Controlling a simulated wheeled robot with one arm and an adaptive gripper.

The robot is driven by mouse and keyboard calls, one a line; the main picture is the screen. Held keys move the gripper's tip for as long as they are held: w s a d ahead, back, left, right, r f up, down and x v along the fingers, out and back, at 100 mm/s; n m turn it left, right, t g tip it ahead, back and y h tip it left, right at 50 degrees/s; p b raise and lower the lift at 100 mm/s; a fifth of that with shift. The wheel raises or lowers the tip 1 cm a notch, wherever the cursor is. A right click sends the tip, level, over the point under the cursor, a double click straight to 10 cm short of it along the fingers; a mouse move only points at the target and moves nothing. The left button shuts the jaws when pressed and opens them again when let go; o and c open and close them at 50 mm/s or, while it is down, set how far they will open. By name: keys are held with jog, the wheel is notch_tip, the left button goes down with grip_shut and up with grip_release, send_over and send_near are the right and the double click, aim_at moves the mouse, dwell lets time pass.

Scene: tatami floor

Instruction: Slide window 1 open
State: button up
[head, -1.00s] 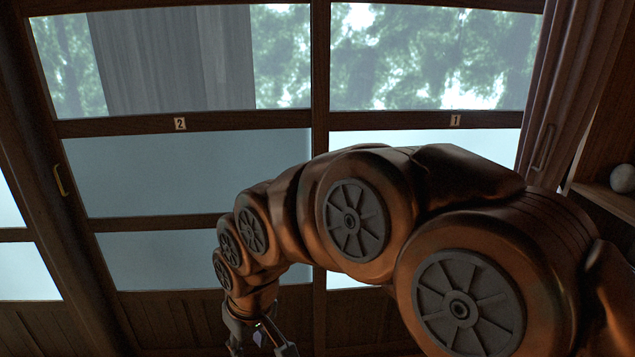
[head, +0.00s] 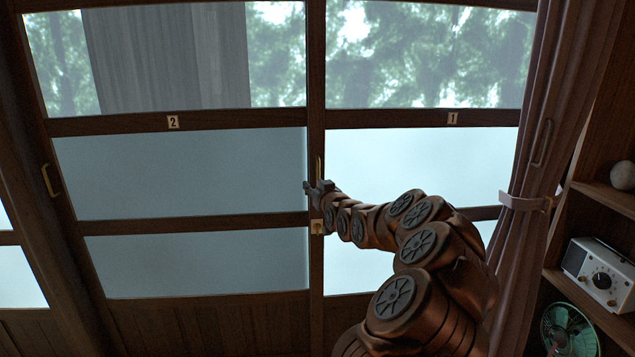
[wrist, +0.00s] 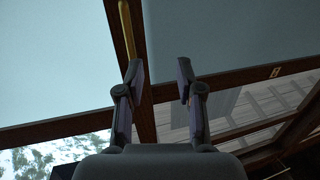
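Window 1 is the right-hand sliding panel, with a small "1" tag (head: 452,118) on its upper rail and pale lower glass (head: 420,155). A slim gold handle (head: 319,168) stands upright on the dark middle stile at its left edge. The handle also shows in the wrist view (wrist: 125,30), beyond my left-hand finger there. My gripper (head: 320,186) is in front of that stile, at the handle's lower end. In the wrist view my gripper (wrist: 157,82) has its fingers apart with nothing held. I cannot tell whether a finger touches the handle.
Window 2 (head: 180,175) is the panel to the left, with its own handle (head: 48,180). A brass fitting (head: 317,227) sits low on the middle stile. A tied curtain (head: 535,190) hangs at right, beside shelves with a white radio (head: 600,270) and a green fan (head: 566,330).

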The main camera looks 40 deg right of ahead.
aim_at(319, 177)
jog(key=shift+h, duration=0.5)
jog(key=d, duration=0.4)
jog(key=shift+d, duration=0.1)
jog(key=shift+p+x, duration=1.05)
jog(key=shift+x, duration=2.1)
jog(key=shift+f, duration=0.1)
grip_shut()
